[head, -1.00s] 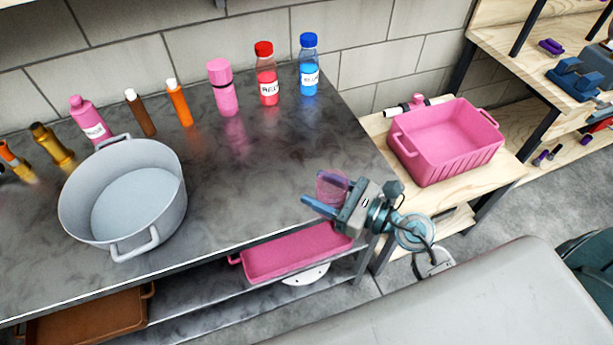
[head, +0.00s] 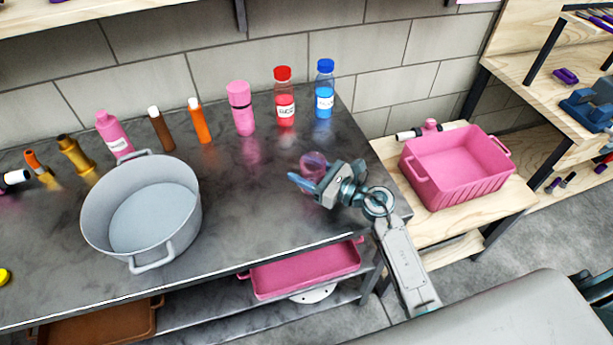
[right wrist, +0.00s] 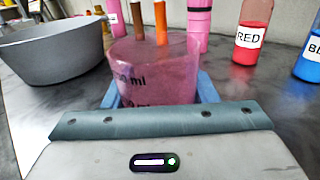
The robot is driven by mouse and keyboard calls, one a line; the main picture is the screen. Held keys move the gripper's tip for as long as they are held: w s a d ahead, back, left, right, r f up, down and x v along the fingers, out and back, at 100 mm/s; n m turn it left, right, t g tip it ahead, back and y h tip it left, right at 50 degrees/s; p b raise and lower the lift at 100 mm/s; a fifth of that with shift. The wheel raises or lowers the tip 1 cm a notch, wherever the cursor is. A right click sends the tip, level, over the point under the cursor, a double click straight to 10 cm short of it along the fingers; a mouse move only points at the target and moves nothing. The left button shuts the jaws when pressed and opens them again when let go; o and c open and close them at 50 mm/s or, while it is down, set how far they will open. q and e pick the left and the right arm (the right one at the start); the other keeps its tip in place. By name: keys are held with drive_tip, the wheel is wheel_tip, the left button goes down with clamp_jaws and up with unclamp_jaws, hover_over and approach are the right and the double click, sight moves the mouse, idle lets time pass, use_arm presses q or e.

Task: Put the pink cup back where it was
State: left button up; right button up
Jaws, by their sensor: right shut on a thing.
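The pink cup (head: 313,164) is a see-through pink measuring cup with "ml" marks. It is upright over the right part of the dark metal counter (head: 250,210). My right gripper (head: 305,180) is shut on it, and the cup also shows between the blue fingers in the right wrist view (right wrist: 155,70). I cannot tell whether the cup's base touches the counter. My left gripper is not in view.
A grey pot (head: 140,215) stands to the left on the counter. Several bottles line the back, among them a red bottle (head: 285,105) and a blue bottle (head: 324,100). A pink basin (head: 440,195) stands on the wooden table at right. The counter between pot and cup is clear.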

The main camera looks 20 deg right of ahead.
wheel_tip(320, 180, down, 3)
drive_tip(key=shift+r, duration=0.1)
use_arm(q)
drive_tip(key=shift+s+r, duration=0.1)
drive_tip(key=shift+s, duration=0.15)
use_arm(e)
drive_tip(key=shift+s+f, duration=0.1)
drive_tip(key=shift+f, duration=0.1)
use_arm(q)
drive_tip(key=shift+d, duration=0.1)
use_arm(e)
drive_tip(key=shift+f, duration=0.1)
drive_tip(key=shift+f, duration=0.15)
drive_tip(key=o, duration=1.1)
drive_tip(key=shift+c, duration=0.2)
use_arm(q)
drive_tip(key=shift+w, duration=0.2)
use_arm(e)
drive_tip(key=shift+r, duration=0.2)
